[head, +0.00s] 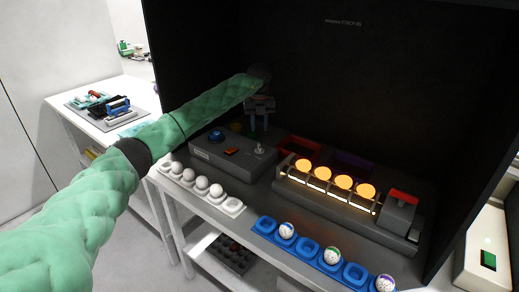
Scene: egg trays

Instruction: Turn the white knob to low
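A grey control box (205,155) stands on the table inside a dark booth. The small white knob (259,149) is on its top at the right end. My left gripper (260,127) is above and behind the knob in the picture, with its fingers pointing down. The two dark fingers look apart with nothing between them, and they do not appear to touch the knob. The knob's low mark is too small to read. My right gripper is out of view.
The box also carries a blue button (216,136) and an orange switch (231,151). A white egg tray (234,206) and a blue egg tray (308,247) lie in front. A lit egg stand (330,194) is to the right, with a red-topped block (402,205).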

